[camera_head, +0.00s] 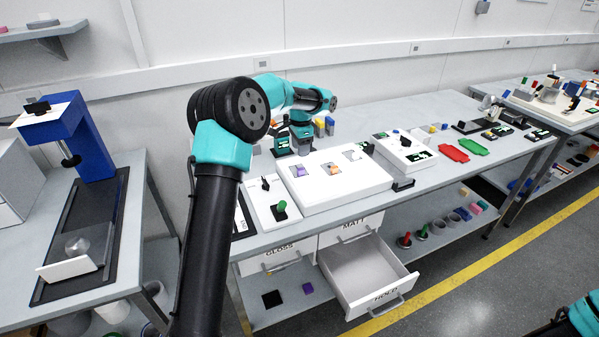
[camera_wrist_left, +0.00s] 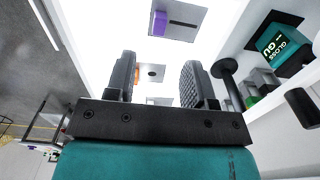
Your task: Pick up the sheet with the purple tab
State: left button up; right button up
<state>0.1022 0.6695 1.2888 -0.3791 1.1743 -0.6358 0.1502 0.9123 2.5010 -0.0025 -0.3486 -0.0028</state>
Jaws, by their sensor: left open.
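The sheet with the purple tab (camera_head: 300,171) lies at the left end of the white light box (camera_head: 340,193). In the left wrist view it is a small grey sheet (camera_wrist_left: 184,24) with a dark slot and a purple tab at its left edge. My left gripper (camera_head: 303,148) is open above the box's back left part, just behind this sheet and apart from it. Its two dark fingers (camera_wrist_left: 159,70) are empty. A sheet with an orange tab (camera_head: 332,168) and a third small sheet (camera_head: 352,155) lie farther right on the box. My right gripper is out of view.
A white tray with a green-knobbed item (camera_head: 280,208) stands left of the box. The HOLD drawer (camera_head: 365,270) below is pulled open and empty; GLOSS and MATT drawers are shut. Green and red plates lie right.

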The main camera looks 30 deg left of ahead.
pick_arm(q)
send_over(301, 168)
jog(key=shift+s+f, duration=0.15)
jog(key=shift+f, duration=2.05)
jog(key=shift+f, duration=2.6)
grip_shut()
